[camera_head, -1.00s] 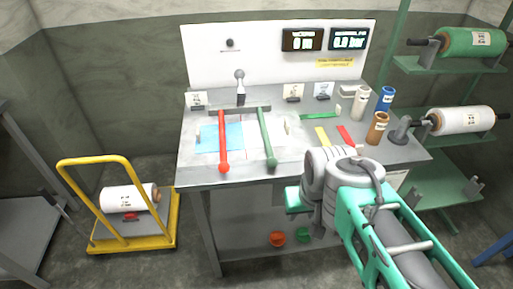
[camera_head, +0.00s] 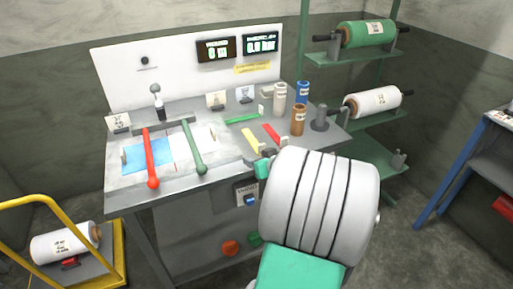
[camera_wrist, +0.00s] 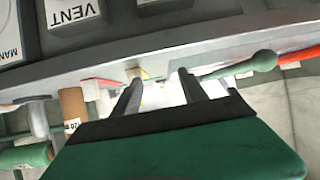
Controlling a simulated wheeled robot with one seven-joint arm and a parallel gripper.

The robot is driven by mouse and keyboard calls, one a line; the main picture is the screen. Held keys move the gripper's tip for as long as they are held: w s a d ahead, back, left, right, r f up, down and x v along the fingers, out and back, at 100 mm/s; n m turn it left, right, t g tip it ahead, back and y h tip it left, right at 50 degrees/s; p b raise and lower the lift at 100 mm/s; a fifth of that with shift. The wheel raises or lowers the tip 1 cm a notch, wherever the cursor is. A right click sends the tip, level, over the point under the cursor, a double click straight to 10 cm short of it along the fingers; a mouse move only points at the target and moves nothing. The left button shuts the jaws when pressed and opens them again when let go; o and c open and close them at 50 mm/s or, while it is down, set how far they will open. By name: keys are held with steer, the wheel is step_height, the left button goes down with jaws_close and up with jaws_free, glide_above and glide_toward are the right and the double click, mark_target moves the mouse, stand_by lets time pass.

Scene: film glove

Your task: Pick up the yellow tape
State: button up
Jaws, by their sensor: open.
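The yellow tape (camera_head: 250,140) is a short flat strip lying on the grey workbench (camera_head: 215,178), near its front right part. A red strip (camera_head: 271,134) lies just to its right, and a green strip (camera_head: 241,119) lies behind it. My gripper (camera_head: 268,154) is at the bench's front edge, close to the near end of the yellow tape and partly hidden by my arm. In the wrist view, two dark fingers (camera_wrist: 158,84) stand apart with nothing held between them.
A red-handled bar (camera_head: 150,160) and a green-handled bar (camera_head: 194,148) stick out left of the tape. Brown (camera_head: 298,120), white (camera_head: 279,99) and blue (camera_head: 303,92) cylinders stand to the right. A roll rack (camera_head: 305,60) stands behind them.

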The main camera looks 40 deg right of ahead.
mark_target(262, 148)
steer(key=s+d+h, duration=0.1)
steer(key=s+d, duration=0.1)
steer(key=d, duration=0.2)
steer(key=shift+m+t, duration=0.4)
steer(key=x, duration=0.2)
steer(key=p+x, duration=0.1)
steer(key=x, duration=0.2)
steer(key=r+x, duration=0.1)
steer(key=x, duration=0.2)
steer(key=shift+w+d, duration=0.1)
steer(key=shift+d, duration=0.05)
steer(key=shift+c, duration=0.3)
jaws_close()
